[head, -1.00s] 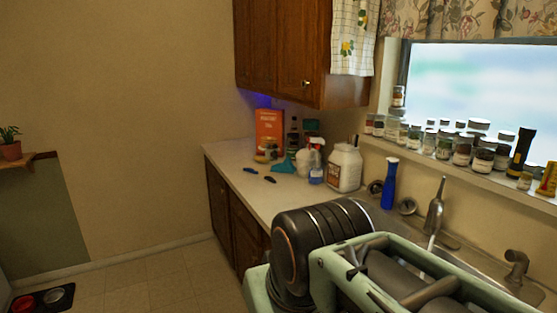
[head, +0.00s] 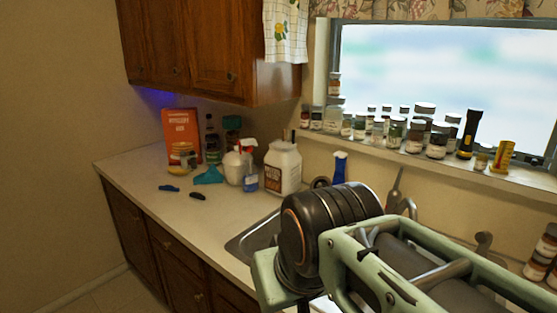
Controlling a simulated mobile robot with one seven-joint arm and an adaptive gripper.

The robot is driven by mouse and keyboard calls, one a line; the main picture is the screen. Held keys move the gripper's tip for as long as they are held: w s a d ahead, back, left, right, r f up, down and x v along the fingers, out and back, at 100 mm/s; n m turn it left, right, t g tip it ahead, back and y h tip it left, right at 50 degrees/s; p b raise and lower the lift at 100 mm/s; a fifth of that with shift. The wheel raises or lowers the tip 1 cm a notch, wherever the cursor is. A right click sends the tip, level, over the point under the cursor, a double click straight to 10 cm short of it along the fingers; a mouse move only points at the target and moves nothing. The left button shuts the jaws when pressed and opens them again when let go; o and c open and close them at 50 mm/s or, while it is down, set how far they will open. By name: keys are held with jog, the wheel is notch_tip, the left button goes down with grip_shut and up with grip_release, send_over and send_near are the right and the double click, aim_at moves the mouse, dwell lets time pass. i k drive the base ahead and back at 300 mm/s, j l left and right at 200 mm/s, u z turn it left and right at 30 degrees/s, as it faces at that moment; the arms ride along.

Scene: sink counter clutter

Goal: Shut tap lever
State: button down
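The metal tap (head: 398,196) stands at the back of the sink, below the window. Its slim upright upper part shows above my arm, and its lower part is hidden. I cannot tell whether that part is the lever, or whether it is open or shut. A second, short metal fitting (head: 484,244) stands farther right, partly behind my arm. The sink (head: 254,237) shows only at its left corner; my arm covers most of it. My gripper is not in view; only my arm's links show, at the lower right.
A blue spray bottle (head: 340,167) stands left of the tap. A white jug (head: 283,168), a spray bottle (head: 239,162) and an orange box (head: 182,136) stand on the left counter (head: 150,185). Jars and a black flashlight (head: 468,134) line the sill. The counter's front left is mostly clear.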

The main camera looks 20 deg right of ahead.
aim_at(399, 177)
jog(key=i+j+z, duration=0.2)
jog(key=z, duration=0.25)
jog(key=i+j+z, duration=0.2)
jog(key=z, duration=0.2)
jog(key=j, duration=0.1)
